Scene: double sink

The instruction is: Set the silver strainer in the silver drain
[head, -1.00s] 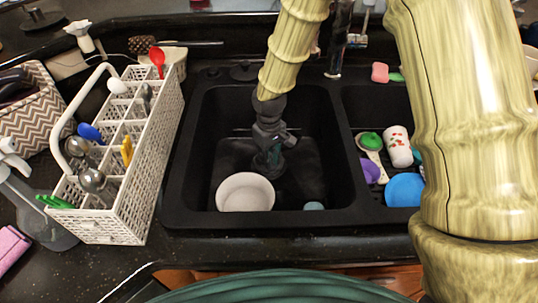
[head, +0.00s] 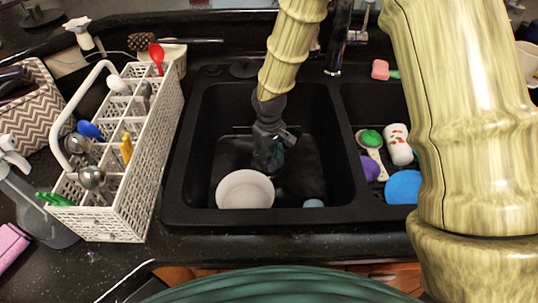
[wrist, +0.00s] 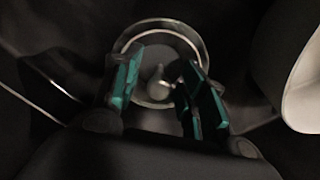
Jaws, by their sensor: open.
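My gripper (head: 268,165) is down inside the left basin of the black double sink, behind the white bowl. In the wrist view its two teal-padded fingers (wrist: 158,95) are spread open, with a gap between them. A round silver ring, the drain (wrist: 160,24), lies beyond the fingertips. Inside the ring, between the fingers, a small grey knob of what looks like the silver strainer (wrist: 159,84) shows. The fingers do not appear closed on it. The picture is dark, and I cannot tell whether the strainer is fully seated or tilted. In the head view my gripper hides the drain and strainer.
The white bowl (head: 245,190) sits close by in the left basin; its rim shows at right in the wrist view (wrist: 302,90). A small bluish item (head: 313,203) lies near the front wall. The right basin holds several dishes. A white utensil basket (head: 140,185) stands left.

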